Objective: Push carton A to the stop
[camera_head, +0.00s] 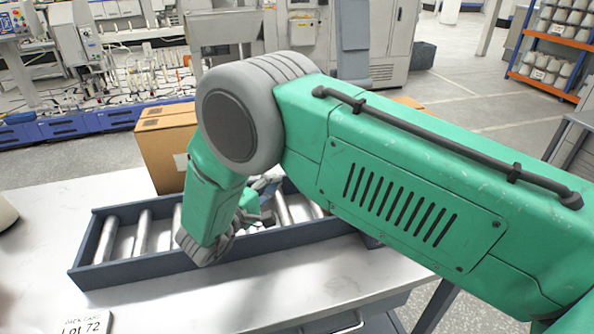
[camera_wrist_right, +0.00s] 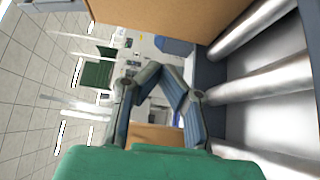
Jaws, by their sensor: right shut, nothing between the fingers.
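A brown carton (camera_head: 165,148) stands upright at the back left of the roller tray (camera_head: 150,267) in the head view. A second brown carton (camera_head: 410,102) barely shows above my arm. No letter is readable, so I cannot tell which is carton A. My right gripper (camera_head: 268,190) is low over the rollers, right of the left carton and partly hidden by its wrist. In the right wrist view its fingers (camera_wrist_right: 160,75) are shut and empty. A large carton face (camera_wrist_right: 175,18) fills the top edge; I cannot tell contact. The stop is not identifiable. My left gripper is out of view.
The tray has several metal rollers (camera_head: 143,232) and low dark walls on a pale table (camera_head: 50,215). A card reading Lot 72 (camera_head: 86,323) lies at the front left. The table is clear between card and tray. My right arm hides much of the tray's right part.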

